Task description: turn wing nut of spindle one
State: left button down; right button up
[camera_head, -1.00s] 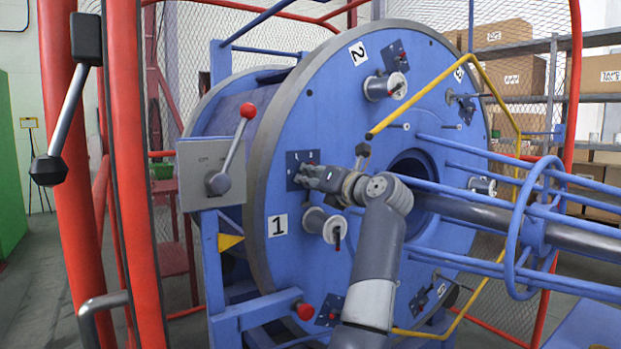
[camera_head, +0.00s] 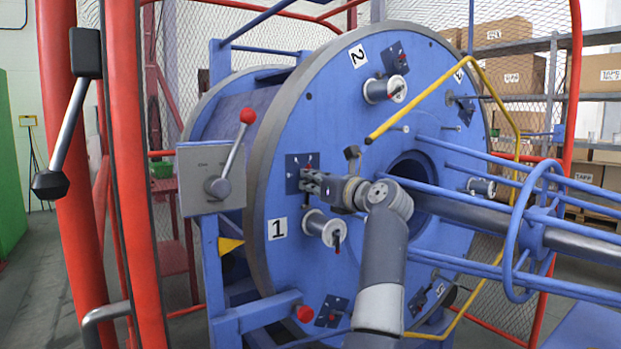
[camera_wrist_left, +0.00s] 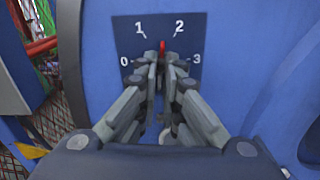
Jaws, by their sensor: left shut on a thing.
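The wing nut of spindle one sits on a dark dial plate (camera_head: 293,187) on the blue disc, above the large number 1. In the left wrist view the plate (camera_wrist_left: 190,30) carries marks 0, 1, 2 and 3. Only a red pointer tip (camera_wrist_left: 163,46) of the nut shows clearly, pointing up between 1 and 2. My left gripper (camera_head: 312,182) is at the plate, its fingers (camera_wrist_left: 162,66) shut on the wing nut and hiding most of it. My right gripper is not in view.
A white spool (camera_head: 321,227) sits just below my left gripper. A grey control box (camera_head: 207,180) with a red-knobbed lever stands to the left. A yellow bar (camera_head: 418,104) and blue tubes (camera_head: 470,190) lie to the right. Red frame posts (camera_head: 125,150) stand at the left.

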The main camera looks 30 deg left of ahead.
pick_arm(q)
jog(key=shift+w+d+n, duration=0.1)
jog(key=shift+n, duration=0.9)
jog(key=shift+w+n, duration=0.1)
jog(key=shift+n, duration=0.8)
jog(key=shift+w+n, duration=0.1)
jog(key=shift+n, duration=0.8)
jog(key=n, duration=0.2)
jog(key=shift+d+n, duration=0.1)
jog(key=shift+n, duration=0.3)
jog(key=shift+w+n, duration=0.15)
jog(key=shift+n, duration=0.75)
jog(key=n, duration=0.4)
jog(key=shift+w+r, duration=0.1)
jog(key=shift+r, duration=0.1)
jog(key=shift+r+n+b, duration=0.1)
jog(key=shift+n+b, duration=0.2)
jog(key=shift+n, duration=0.8)
jog(key=shift+r+n, duration=0.1)
jog(key=shift+n, duration=1.3)
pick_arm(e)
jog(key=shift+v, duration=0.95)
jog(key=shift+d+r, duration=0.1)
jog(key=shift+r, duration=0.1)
